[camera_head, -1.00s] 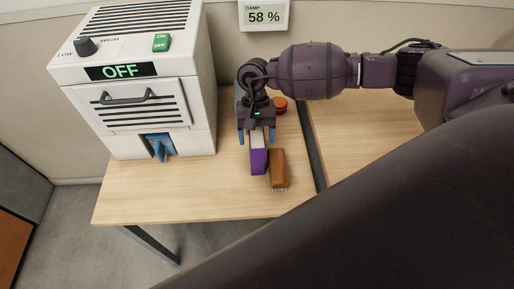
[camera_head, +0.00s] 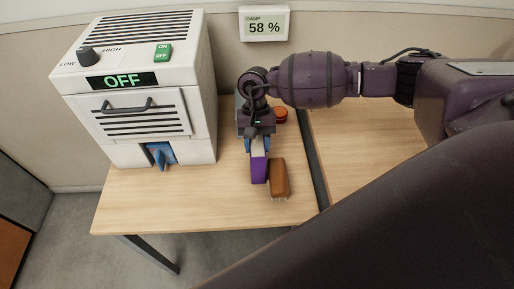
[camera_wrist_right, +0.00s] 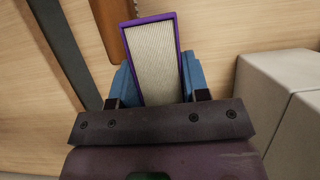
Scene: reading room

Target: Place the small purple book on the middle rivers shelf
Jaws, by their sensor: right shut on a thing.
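The small purple book (camera_head: 259,170) is in my right gripper (camera_head: 258,146), above the light wooden table. In the right wrist view the book (camera_wrist_right: 152,60) shows its pale page edges inside a purple cover, between the blue fingers of my right gripper (camera_wrist_right: 155,82). The gripper is shut on it. Whether the book still touches the table is hard to tell. The middle rivers shelf is not in view. My left gripper is not in view.
A brown brush (camera_head: 279,177) lies right beside the book. A red round button (camera_head: 281,115) is behind it. A white machine (camera_head: 150,100) reading OFF stands at left. A damp display (camera_head: 264,24) reads 58 %. The table's front left (camera_head: 170,205) is clear.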

